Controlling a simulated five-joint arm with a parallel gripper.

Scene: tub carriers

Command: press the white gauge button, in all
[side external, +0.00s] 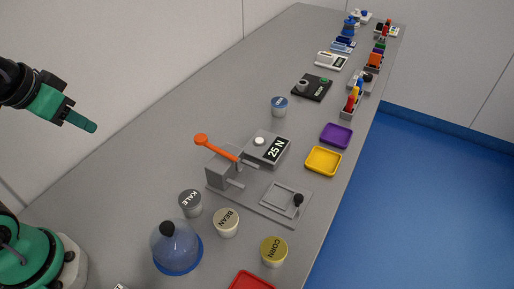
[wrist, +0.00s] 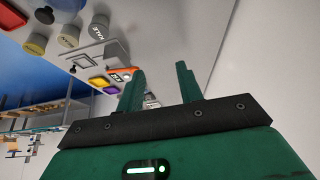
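The gauge (side external: 277,149) is a light grey box with a dark display reading "25 N". Its round white button (side external: 259,141) sits on top and stands uncovered in the side view. In the wrist view the gauge's display (wrist: 123,76) is small and partly hidden behind a finger. My gripper (side external: 90,127) is in the air at the left, well away from the gauge and above the table, touching nothing. In the wrist view my gripper (wrist: 160,68) has its two green fingers apart with nothing held between them.
A press with an orange lever (side external: 218,149) stands just left of the gauge. Tubs marked KALE (side external: 190,203), BEAN (side external: 227,223) and CORN (side external: 273,251) and a blue dome (side external: 177,248) stand nearer. Yellow (side external: 323,161) and purple (side external: 336,135) trays lie to the right. The table's left side is clear.

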